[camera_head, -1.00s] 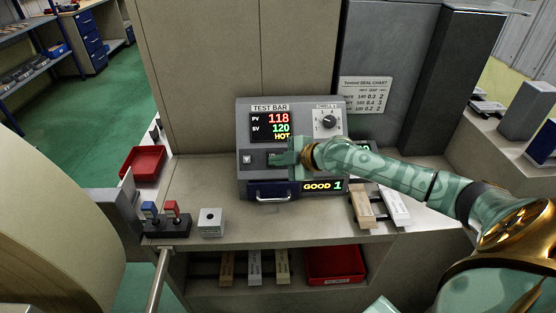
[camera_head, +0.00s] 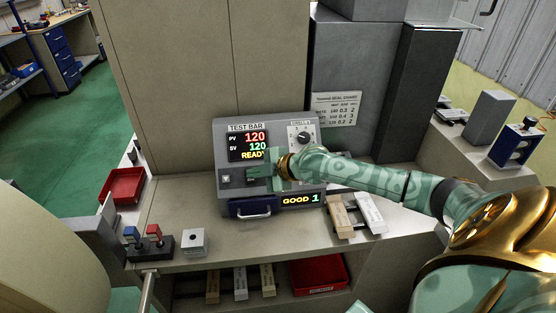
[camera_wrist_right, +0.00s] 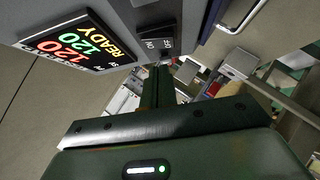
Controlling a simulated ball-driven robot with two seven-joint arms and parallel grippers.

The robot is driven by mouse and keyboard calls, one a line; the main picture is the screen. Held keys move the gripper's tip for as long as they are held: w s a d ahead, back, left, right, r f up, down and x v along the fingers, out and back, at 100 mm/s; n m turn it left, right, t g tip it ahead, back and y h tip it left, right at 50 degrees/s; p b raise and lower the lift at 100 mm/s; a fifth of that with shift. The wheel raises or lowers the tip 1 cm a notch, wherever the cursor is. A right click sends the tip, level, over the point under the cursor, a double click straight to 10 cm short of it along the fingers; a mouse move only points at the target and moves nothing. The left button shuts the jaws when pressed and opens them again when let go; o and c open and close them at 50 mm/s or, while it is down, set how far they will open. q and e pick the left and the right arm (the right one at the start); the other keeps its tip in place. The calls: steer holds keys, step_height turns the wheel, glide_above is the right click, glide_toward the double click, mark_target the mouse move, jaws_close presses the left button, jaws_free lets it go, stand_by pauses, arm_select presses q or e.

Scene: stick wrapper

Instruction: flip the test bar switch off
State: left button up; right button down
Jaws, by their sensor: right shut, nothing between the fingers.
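The test bar unit (camera_head: 222,150) is a grey box on the bench. Its display (camera_head: 249,146) reads PV 120, SV 120, READY, and GOOD 1 glows at the lower right. A dark switch (camera_wrist_right: 157,45) with ON and OFF lettering shows in the right wrist view, on the front below the display. My right gripper (camera_head: 256,172) is shut and empty at the front of the unit, and hides the switch in the head view. In the wrist view its fingers (camera_wrist_right: 158,75) end close to the switch; I cannot tell whether they touch. My left gripper is out of view.
A dial (camera_head: 303,138) is at the unit's upper right and a drawer handle (camera_head: 254,213) is below. Light bars (camera_head: 340,215) lie at right. A blue-and-red lever block (camera_head: 150,245) and a grey cube (camera_head: 195,242) stand at left front. A red tray (camera_head: 123,185) is farther left.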

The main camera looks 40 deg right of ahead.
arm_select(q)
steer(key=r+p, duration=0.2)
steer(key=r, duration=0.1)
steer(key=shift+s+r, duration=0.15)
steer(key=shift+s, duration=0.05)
arm_select(e)
steer(key=w+r+v, duration=0.1)
steer(key=v, duration=1)
steer(key=shift+s+r, duration=0.25)
steer(key=shift+r, duration=0.15)
steer(key=shift+a, duration=0.1)
